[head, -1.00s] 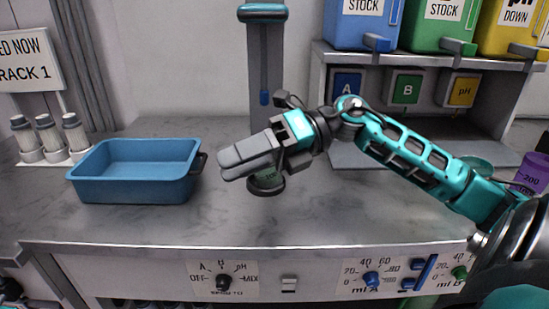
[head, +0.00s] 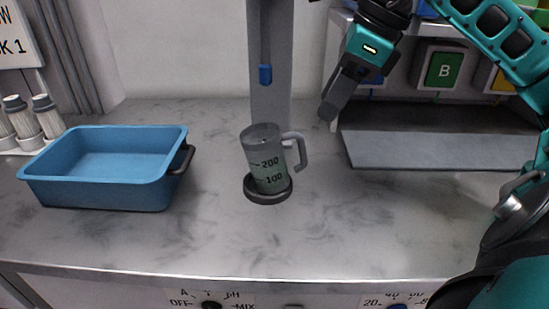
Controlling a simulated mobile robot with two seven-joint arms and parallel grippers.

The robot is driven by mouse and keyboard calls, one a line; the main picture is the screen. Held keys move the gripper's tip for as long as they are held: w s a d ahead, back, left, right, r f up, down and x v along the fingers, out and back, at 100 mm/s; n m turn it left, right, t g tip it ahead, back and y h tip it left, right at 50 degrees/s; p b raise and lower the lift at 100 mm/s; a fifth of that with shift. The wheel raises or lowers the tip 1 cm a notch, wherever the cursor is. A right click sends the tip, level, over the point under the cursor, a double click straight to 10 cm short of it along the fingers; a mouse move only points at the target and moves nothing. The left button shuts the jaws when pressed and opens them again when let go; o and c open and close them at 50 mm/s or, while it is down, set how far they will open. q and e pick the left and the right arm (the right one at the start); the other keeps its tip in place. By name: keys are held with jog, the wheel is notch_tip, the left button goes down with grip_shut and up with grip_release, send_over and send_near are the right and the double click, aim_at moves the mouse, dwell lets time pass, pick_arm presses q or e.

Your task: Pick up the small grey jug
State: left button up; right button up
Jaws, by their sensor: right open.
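The small grey jug (head: 266,160) stands on a dark round base (head: 268,195) in the middle of the counter. It is see-through grey with marks 100 and 200, holds a pale green liquid, and its handle (head: 297,151) points right. My right gripper (head: 327,113) is up and to the right of the jug, apart from it, fingers pointing down and a little left. It is open with nothing seen in it; from this side its fingers overlap. My left gripper is not in view.
A blue tub (head: 95,190) with a dark handle stands left of the jug. White bottles (head: 35,117) stand at the far left. A grey post (head: 270,90) rises behind the jug. A shelf unit with a green B panel (head: 440,68) is at the right. The counter in front is clear.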

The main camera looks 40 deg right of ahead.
aim_at(301, 147)
jog(key=x, duration=0.3)
jog(key=p+x, duration=0.1)
jog(key=x, duration=0.2)
jog(key=a+p+x, duration=0.1)
jog(key=x, duration=0.2)
jog(key=shift+w+a+f, duration=0.15)
jog(key=shift+f, duration=0.45)
grip_shut()
